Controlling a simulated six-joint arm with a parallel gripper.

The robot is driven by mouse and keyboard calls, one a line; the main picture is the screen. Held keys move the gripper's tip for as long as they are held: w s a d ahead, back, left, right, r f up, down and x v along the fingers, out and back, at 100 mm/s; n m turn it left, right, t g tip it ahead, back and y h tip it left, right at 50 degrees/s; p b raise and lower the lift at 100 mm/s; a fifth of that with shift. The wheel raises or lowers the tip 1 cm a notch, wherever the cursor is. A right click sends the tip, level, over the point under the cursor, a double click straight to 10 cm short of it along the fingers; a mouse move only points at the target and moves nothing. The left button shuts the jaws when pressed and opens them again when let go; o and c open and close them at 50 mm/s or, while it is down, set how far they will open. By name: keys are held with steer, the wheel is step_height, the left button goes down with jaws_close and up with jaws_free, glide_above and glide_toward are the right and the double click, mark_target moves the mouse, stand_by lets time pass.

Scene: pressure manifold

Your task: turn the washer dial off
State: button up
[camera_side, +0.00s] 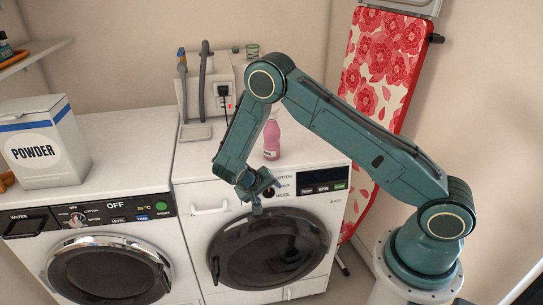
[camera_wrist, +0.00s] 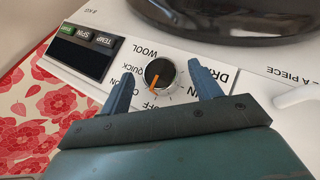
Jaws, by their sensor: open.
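The dial (camera_wrist: 160,73) is a round black knob with a silver rim and an orange pointer mark, on the front panel of the right-hand white machine (camera_side: 205,225). My gripper (camera_wrist: 161,69) is open, with one finger on each side of the dial and gaps between. In the side view my gripper (camera_side: 266,196) largely covers the dial.
A dark round door (camera_side: 268,250) lies below the panel, and a display with buttons (camera_side: 322,180) to its right. The left machine has its own dial (camera_side: 77,219) and a display reading OFF. A pink bottle (camera_side: 272,138) and powder box (camera_side: 42,145) stand on top.

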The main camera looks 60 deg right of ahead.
steer(key=v, duration=1.2)
steer(key=shift+r, duration=0.3)
steer(key=shift+a, duration=0.15)
steer(key=shift+r, duration=0.1)
steer(key=s+r+n+t+y, duration=0.1)
steer(key=s+r+y, duration=0.3)
steer(key=r, duration=0.6)
steer(key=s+r+n+t+y, duration=0.1)
steer(key=s+r+t, duration=0.1)
steer(key=s+r, duration=0.6)
steer(key=s+a+r+n+t+y, duration=0.1)
steer(key=s+r+n, duration=0.1)
steer(key=s, duration=0.5)
steer(key=s+a+r+n+t+y, duration=0.1)
steer(key=s+r, duration=0.3)
steer(key=s, duration=0.4)
steer(key=shift+a+n+t+y, duration=0.4)
steer(key=shift+n+y, duration=0.1)
steer(key=shift+n, duration=0.2)
